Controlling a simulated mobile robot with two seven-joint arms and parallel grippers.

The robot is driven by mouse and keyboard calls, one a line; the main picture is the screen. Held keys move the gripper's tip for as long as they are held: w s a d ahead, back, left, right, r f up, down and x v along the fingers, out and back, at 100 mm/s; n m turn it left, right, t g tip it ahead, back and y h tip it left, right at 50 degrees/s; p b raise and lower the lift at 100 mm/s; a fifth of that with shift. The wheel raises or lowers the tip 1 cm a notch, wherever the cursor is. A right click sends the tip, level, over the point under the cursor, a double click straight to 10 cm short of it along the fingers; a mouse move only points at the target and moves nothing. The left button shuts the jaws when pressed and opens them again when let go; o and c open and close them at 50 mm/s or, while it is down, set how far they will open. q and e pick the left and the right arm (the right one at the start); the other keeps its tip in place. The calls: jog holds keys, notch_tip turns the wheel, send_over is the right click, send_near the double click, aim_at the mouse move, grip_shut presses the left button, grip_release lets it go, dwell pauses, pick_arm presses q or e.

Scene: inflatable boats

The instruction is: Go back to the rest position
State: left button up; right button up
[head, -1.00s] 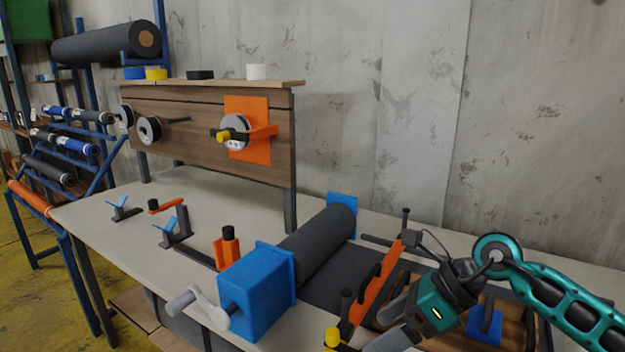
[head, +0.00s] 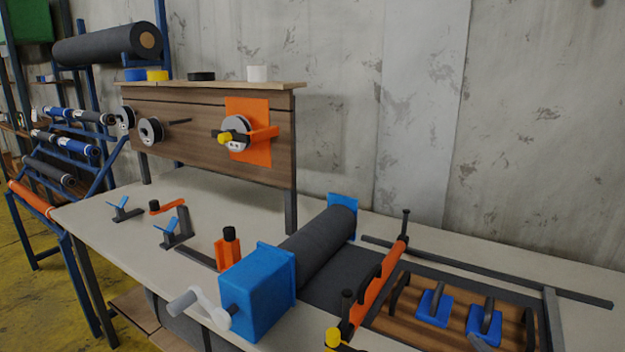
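Neither of my grippers is in the head view now, and no part of my arms shows. The workbench (head: 130,233) holds a blue crank box (head: 257,300) with a grey crank handle. A dark grey fabric roll (head: 322,240) lies between this box and a blue end plate (head: 343,212). Dark fabric runs from the roll to the right, under an orange bar (head: 377,290) with black handles. A wooden board (head: 408,327) with two blue-based handles (head: 433,308) lies at the right.
A wooden back panel (head: 200,150) with spools and an orange plate (head: 247,118) stands on the bench. A blue rack (head: 95,180) with several rolls is at the left. A long dark bar (head: 490,270) lies along the back right. The concrete wall closes off the rear.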

jog(key=s+f+m+g+y, duration=0.1)
jog(key=s+f+m+g, duration=0.1)
jog(key=s+f+g, duration=0.55)
jog(key=s+f+m+g, duration=0.3)
jog(key=s+f, duration=0.1)
jog(key=s, duration=0.7)
jog(key=w+a+f+t+y, duration=0.1)
jog(key=w+a+f+t, duration=0.1)
jog(key=w+f+t, duration=0.5)
jog(key=shift+a+f+n+y, duration=0.25)
jog(key=shift+f+n+y, duration=0.15)
jog(key=shift+f, duration=0.5)
jog(key=shift+t, duration=0.25)
